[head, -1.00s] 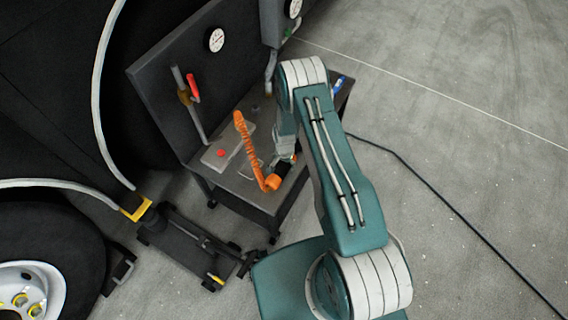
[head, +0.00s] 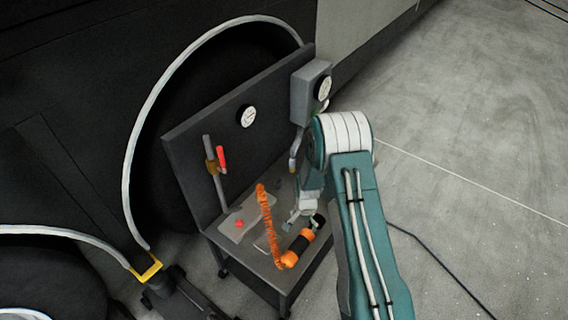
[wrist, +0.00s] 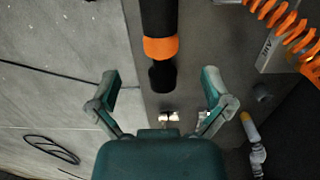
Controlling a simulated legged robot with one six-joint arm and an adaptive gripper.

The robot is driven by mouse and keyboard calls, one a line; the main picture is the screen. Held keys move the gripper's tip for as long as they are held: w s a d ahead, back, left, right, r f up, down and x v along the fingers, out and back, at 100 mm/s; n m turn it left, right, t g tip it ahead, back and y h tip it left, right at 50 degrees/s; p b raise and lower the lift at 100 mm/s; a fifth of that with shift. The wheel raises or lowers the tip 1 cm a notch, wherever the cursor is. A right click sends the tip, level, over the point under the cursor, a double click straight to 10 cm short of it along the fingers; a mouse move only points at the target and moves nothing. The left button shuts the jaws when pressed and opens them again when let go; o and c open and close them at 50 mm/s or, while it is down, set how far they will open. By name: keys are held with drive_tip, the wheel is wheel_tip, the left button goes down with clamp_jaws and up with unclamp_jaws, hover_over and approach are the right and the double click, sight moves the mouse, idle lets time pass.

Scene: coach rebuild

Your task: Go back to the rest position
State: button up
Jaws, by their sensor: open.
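My gripper (head: 303,212) is above the right part of a dark cart top (head: 240,257). A black and orange cylindrical tool (head: 299,247) lies on the cart top just below my gripper in the head view. In the wrist view the tool (wrist: 160,47) lies ahead of the fingers, apart from them, its near black end pointing toward the gap. An orange coiled hose (head: 268,222) reaches the tool's orange end. My arm hides part of the cart's right side.
The cart has a dark back panel with a gauge (head: 247,116) and a red-handled valve (head: 221,158). A grey box (head: 309,90) stands at the panel's right end. A large dark wheel arch is behind. Open concrete floor (head: 480,130) lies right, crossed by a dark cable (head: 445,261).

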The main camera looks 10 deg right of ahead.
drive_tip(key=s+r+n+t, duration=0.1)
drive_tip(key=s+r+n, duration=0.1)
drive_tip(key=r, duration=1.3)
drive_tip(key=s+r+n+t, duration=0.2)
drive_tip(key=r, duration=1.2)
drive_tip(key=s+r+n+t, duration=0.1)
drive_tip(key=s+r+n, duration=0.1)
drive_tip(key=s+r, duration=0.6)
drive_tip(key=s+r+n+t, duration=0.2)
drive_tip(key=s+r, duration=0.5)
drive_tip(key=s, duration=0.6)
drive_tip(key=shift+s+r+n, duration=0.35)
drive_tip(key=shift+r+n, duration=0.05)
drive_tip(key=shift+n, duration=0.1)
drive_tip(key=shift+a, duration=0.1)
